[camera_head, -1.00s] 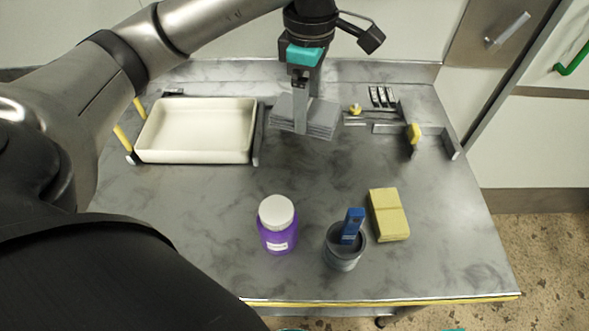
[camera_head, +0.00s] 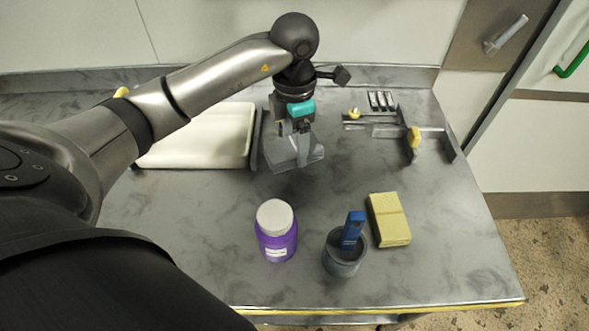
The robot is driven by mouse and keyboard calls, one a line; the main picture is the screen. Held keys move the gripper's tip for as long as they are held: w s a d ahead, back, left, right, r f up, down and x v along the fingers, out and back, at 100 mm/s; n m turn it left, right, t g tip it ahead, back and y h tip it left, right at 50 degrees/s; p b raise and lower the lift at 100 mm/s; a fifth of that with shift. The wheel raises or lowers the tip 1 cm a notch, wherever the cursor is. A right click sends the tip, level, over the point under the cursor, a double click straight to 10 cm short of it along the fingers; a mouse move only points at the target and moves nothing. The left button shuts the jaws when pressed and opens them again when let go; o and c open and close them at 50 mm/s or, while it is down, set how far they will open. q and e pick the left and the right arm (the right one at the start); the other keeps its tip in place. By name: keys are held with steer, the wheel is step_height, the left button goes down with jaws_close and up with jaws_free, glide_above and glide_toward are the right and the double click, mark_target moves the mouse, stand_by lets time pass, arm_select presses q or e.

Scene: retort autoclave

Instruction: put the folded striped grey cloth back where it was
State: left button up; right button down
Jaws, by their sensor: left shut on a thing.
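The folded striped grey cloth (camera_head: 282,158) is in the middle of the head view, toward the back of the table, just right of the white tray. My left gripper (camera_head: 301,150) points down from above and is shut on the cloth. The fingers and wrist hide part of it. I cannot tell whether the cloth touches the table top or hangs a little above it. My right gripper is not in view.
The white tray (camera_head: 235,135) lies back left, partly behind my left arm. A purple bottle with a white lid (camera_head: 276,240), a grey cup (camera_head: 343,262) holding a blue item (camera_head: 352,230), and a yellow sponge-like block (camera_head: 389,220) stand in front. A metal bracket (camera_head: 437,152) is at back right.

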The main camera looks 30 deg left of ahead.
mark_target(295, 145)
arm_select(q)
step_height(295, 145, down, 8)
steer(key=shift+f+b, duration=0.2)
steer(key=shift+b, duration=0.25)
steer(key=shift+f, duration=0.2)
steer(key=o, duration=1.2)
steer(key=shift+c, duration=0.2)
steer(key=shift+r, duration=0.15)
steer(key=shift+r, duration=0.3)
step_height(295, 145, up, 12)
steer(key=shift+f+p, duration=0.25)
steer(key=shift+p, duration=0.45)
